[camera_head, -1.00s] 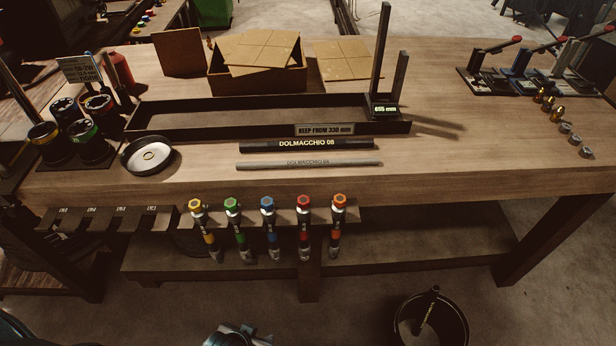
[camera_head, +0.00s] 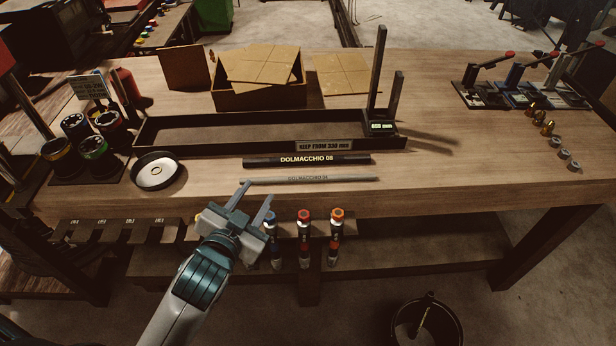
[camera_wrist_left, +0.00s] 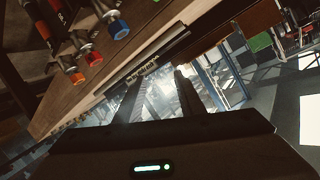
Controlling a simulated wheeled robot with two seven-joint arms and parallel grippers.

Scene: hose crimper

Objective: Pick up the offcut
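Two straight hose pieces lie on the front of the bench: a black one marked DOLMACCHIO 08 (camera_head: 325,160) and, nearer the front edge, a thinner grey one (camera_head: 330,179). My right gripper is not in view.
A long dark tray (camera_head: 225,147) with a KEEP FROM 330 mm label lies behind the hoses. Capped tools (camera_head: 304,240) hang below the front edge. A black bucket (camera_head: 427,325) stands on the floor.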

